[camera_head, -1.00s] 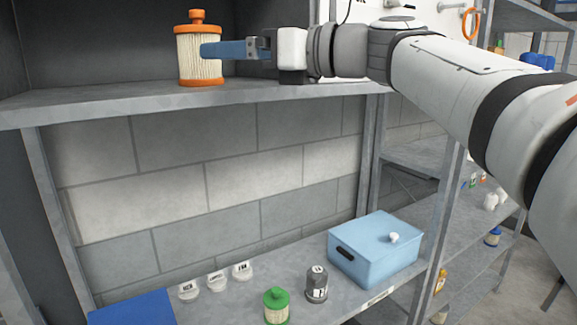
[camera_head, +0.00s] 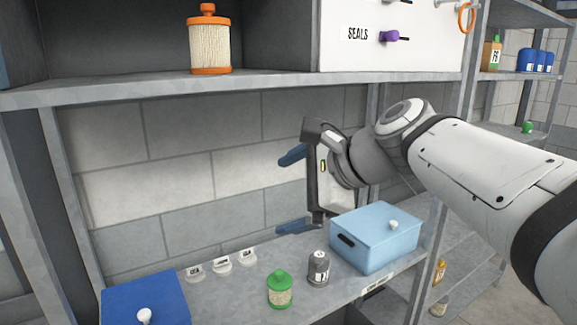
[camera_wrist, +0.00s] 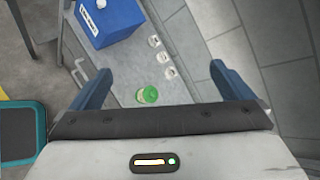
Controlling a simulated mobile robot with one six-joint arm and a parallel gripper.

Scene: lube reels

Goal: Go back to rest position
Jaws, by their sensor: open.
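My gripper (camera_head: 292,190) is in the head view between the upper and lower shelves, with its two blue fingers spread wide and nothing between them. It is above the lower shelf, left of and above the light blue box. In the wrist view my gripper (camera_wrist: 160,85) also shows open and empty, with the lower shelf beyond it. The orange-capped filter (camera_head: 209,42) stands upright on the upper shelf, apart from my gripper.
The lower shelf (camera_head: 245,293) holds a green-capped filter (camera_head: 280,289), a dark grey canister (camera_head: 318,268), several small white-labelled pieces (camera_head: 221,265), a blue box (camera_head: 150,295) and a light blue box (camera_head: 376,239). A white SEALS cabinet (camera_head: 350,52) stands on the upper shelf.

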